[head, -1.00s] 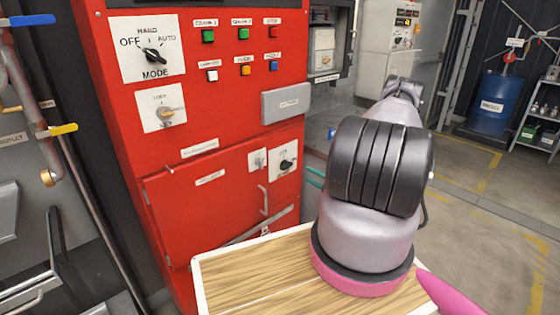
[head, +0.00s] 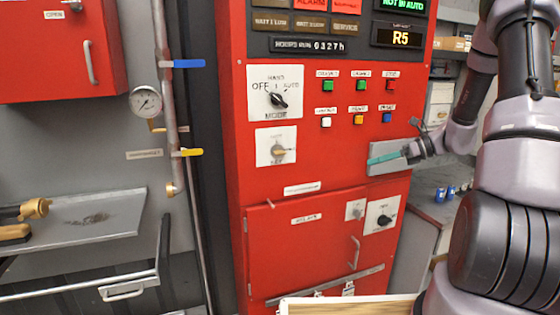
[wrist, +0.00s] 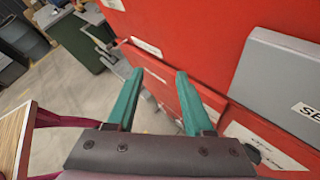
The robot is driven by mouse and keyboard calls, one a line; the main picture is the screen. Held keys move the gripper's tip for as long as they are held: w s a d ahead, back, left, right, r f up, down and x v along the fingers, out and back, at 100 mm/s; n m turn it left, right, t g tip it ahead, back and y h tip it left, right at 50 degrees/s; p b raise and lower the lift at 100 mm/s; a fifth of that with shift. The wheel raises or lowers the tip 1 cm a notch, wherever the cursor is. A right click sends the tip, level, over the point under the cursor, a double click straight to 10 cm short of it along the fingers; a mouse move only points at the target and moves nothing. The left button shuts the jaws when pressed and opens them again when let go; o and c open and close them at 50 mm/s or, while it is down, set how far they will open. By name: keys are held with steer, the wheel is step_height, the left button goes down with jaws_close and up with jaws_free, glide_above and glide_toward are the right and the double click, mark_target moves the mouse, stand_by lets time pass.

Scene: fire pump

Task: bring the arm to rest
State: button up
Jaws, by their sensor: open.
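My gripper (head: 376,160) shows in the head view in front of the grey box on the right part of the red control panel (head: 290,190). Its teal fingers point left across the panel face. In the wrist view my gripper (wrist: 158,76) has its two teal fingers spread apart with nothing between them. The grey box (wrist: 285,75) is close on the right there, and the red panel face runs along the right finger. I cannot tell whether a finger touches the panel. My arm rises on the right of the head view and bends down to the gripper.
The panel bears a mode knob (head: 278,100), a lower key switch (head: 277,150) and several coloured buttons. A pipe with yellow (head: 187,152) and blue handles and a gauge (head: 146,102) stand left. A wood-topped surface (head: 350,307) is at the bottom. Open floor shows in the wrist view.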

steer(key=s+a+r+n+t+h, duration=0.1)
steer(key=s+r+n+h, duration=0.4)
steer(key=s+r+n, duration=0.5)
steer(key=s+a+r+n+t+h, duration=0.2)
steer(key=s+a+r+n+h, duration=0.2)
steer(key=s+r+n, duration=0.7)
steer(key=s+n+h, duration=0.1)
steer(key=s, duration=0.3)
steer(key=shift+a, duration=0.15)
steer(key=shift+s, duration=0.1)
stand_by(0.4)
